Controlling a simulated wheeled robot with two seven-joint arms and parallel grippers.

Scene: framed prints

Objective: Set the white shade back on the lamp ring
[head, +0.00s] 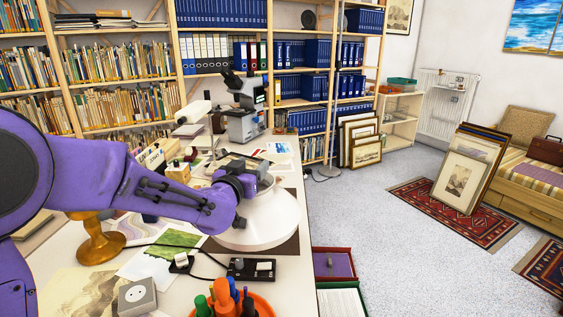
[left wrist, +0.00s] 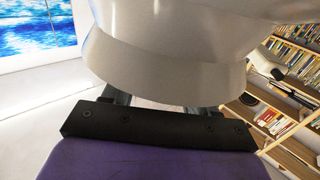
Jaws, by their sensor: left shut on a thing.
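The white shade (head: 262,222) is a wide, pale cone over the right side of the desk, with its broad rim downward. It also fills the upper middle of the left wrist view (left wrist: 170,50). My left gripper (head: 262,184) is shut on its upper part, and my purple wrist hides some of it. In the wrist view the fingers (left wrist: 165,104) reach behind the shade's edge, so their contact is hidden. A turned wooden stand (head: 100,243) is on the desk at the left, its top hidden by my arm. I cannot make out the lamp ring. My right gripper is not in view.
A black power strip (head: 251,269), an orange pen holder (head: 238,301) and a grey socket box (head: 137,295) are near the desk's front. A microscope (head: 244,108) stands at the back. Papers cover much of the desk. Open floor (head: 360,220) is to the right.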

